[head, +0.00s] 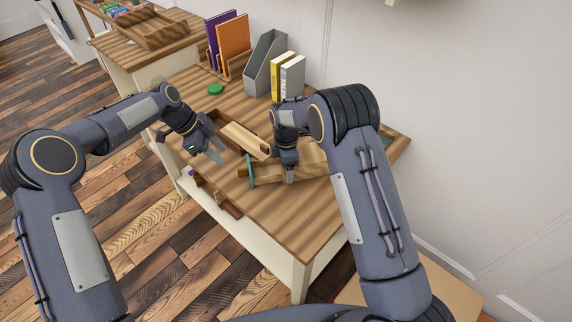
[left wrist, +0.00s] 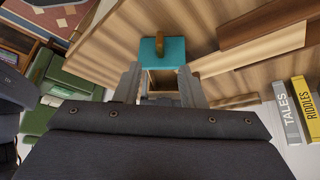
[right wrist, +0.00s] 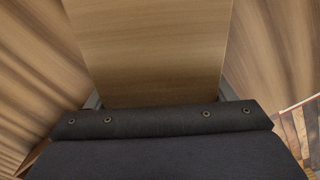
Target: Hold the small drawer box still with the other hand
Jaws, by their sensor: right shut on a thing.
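The small drawer box (head: 310,164) is wooden and lies on the plank-topped table. Its teal drawer front (head: 250,171) faces left, and in the left wrist view the teal front (left wrist: 176,50) shows a wooden knob. My right gripper (head: 289,178) is shut on the box; in the right wrist view the box's wooden surface (right wrist: 150,45) fills the space between the fingers. My left gripper (head: 218,154) is open and empty, left of the teal front and apart from it. The right arm hides part of the box.
A wooden tray with a pale plank (head: 245,139) lies just behind the drawer box. A green disc (head: 215,89), an orange book (head: 233,45), a grey file holder (head: 265,65) and a yellow book (head: 278,80) stand further back. The table's front right is clear.

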